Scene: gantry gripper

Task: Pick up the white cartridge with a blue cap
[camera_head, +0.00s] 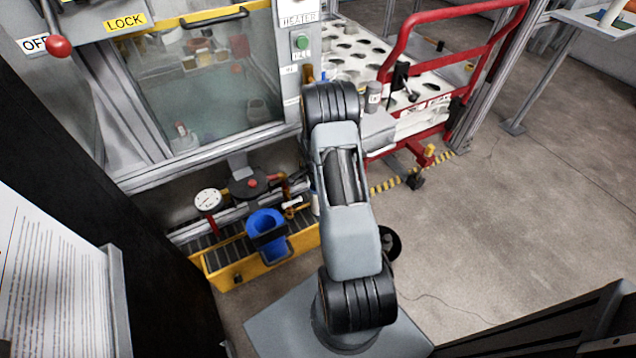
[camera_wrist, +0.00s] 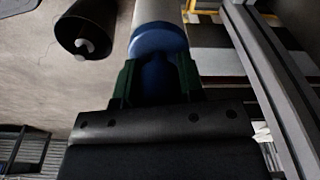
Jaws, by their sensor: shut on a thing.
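In the wrist view my gripper (camera_wrist: 157,82) has green fingers shut on the blue cap (camera_wrist: 158,40) of a white cartridge (camera_wrist: 160,10). The fingers sit on both sides of the cap's narrower end. The cartridge's white body runs on past the cap and out of the top of the picture. In the head view my own arm hides the gripper. A thin white and blue sliver (camera_head: 314,200) shows just left of the arm; I cannot tell if it is the cartridge.
A yellow trough (camera_head: 225,278) with a blue cup (camera_head: 266,232) stands left of my arm, below a glass-fronted cabinet (camera_head: 200,90). A pressure gauge (camera_head: 208,200) is close by. A red-railed cart (camera_head: 400,45) with a holed white tray stands behind. Floor at right is clear.

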